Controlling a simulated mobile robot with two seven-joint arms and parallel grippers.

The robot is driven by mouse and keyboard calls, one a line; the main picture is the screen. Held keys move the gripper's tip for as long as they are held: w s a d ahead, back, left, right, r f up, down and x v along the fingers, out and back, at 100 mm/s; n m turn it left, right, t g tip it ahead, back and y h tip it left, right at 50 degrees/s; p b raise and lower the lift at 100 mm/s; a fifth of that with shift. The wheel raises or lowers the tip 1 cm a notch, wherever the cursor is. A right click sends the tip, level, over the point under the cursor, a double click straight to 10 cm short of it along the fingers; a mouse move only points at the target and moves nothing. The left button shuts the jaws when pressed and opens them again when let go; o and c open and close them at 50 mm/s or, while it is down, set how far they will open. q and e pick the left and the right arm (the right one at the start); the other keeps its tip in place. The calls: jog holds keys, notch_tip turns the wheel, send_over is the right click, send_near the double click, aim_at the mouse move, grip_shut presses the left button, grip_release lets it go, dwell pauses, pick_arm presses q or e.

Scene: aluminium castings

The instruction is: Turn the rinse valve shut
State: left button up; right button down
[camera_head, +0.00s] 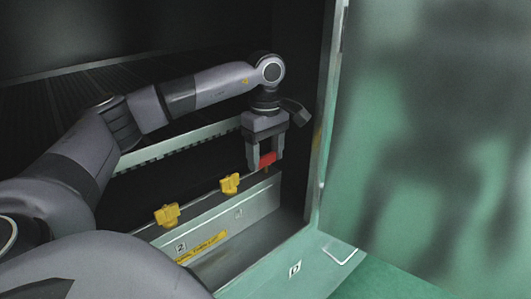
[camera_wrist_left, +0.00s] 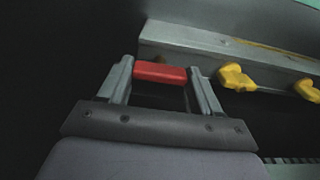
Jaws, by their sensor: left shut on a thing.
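The red valve handle (camera_head: 267,159) sits at the right end of a grey metal rail (camera_head: 258,200) inside a dark cabinet. My left gripper (camera_head: 266,164) points down from above and is shut on the red handle. In the left wrist view the red handle (camera_wrist_left: 160,72) lies crosswise between the two fingers of my left gripper (camera_wrist_left: 160,74). The handle's stem is mostly hidden behind it. My right gripper is not in view.
Two yellow handles, a nearer one (camera_head: 167,214) and a middle one (camera_head: 230,183), stand on the same rail to the left. A yellow label (camera_head: 203,246) is on the rail's front. A green door panel (camera_head: 430,130) stands close on the right.

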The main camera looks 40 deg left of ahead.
pick_arm(q)
jog(key=shift+m, duration=0.3)
jog(key=m+p, duration=0.1)
jog(key=m, duration=0.2)
jog(key=shift+r+m+p, duration=0.1)
jog(key=shift+m+p, duration=0.3)
jog(key=m+p, duration=0.1)
jog(key=m, duration=0.3)
jog(key=shift+m, duration=0.3)
jog(key=m, duration=0.4)
jog(key=shift+p, duration=0.35)
jog(key=shift+m, duration=2.4)
jog(key=shift+w, duration=0.1)
jog(key=o, duration=1.1)
jog(key=shift+c, duration=0.2)
